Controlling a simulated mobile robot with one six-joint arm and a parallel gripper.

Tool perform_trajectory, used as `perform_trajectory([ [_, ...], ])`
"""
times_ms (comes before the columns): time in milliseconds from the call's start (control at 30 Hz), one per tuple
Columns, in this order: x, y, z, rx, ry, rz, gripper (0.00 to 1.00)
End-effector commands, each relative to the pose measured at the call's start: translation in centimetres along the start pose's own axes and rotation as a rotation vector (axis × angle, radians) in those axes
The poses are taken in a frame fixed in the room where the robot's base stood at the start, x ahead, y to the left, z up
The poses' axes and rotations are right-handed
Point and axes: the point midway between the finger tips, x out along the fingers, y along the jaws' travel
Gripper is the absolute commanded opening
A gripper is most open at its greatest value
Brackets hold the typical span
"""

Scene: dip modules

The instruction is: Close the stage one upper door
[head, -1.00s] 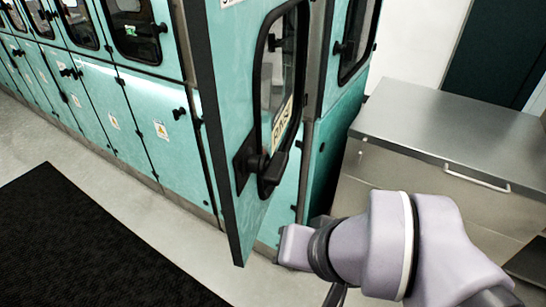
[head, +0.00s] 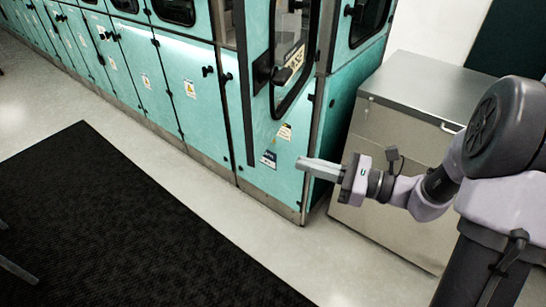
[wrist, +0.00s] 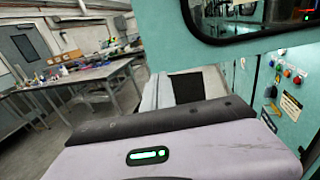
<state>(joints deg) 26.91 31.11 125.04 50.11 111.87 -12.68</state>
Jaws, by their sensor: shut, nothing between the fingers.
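The stage one upper door (head: 257,105) is a teal panel with a dark-framed window and a black handle (head: 283,74). It stands ajar, its black free edge at the left, with a gap to the cabinet beside it. My gripper (head: 303,163) is shut and empty, low and right of the door, in front of the cabinet's lower part in the head view. Whether it touches anything I cannot tell. In the wrist view, a teal panel with a window (wrist: 170,30), apparently the door, is close at the upper right.
Teal cabinets (head: 185,75) run away to the left. A metal cabinet (head: 425,90) stands to the right, close behind my arm. A black mat (head: 110,215) lies on open floor in front. The wrist view shows a workbench (wrist: 75,80) and a button panel (wrist: 288,85).

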Motion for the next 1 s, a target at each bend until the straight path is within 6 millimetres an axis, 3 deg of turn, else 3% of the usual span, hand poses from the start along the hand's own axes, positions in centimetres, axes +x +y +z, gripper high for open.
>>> perform_trajectory([
  [200,4.8,0.2,-0.2,-0.002,0.002,0.006,0.00],
  [400,7.9,0.1,-0.2,-0.002,0.002,0.004,0.00],
  [1000,9.1,0.2,0.0,0.000,0.003,-0.005,0.00],
])
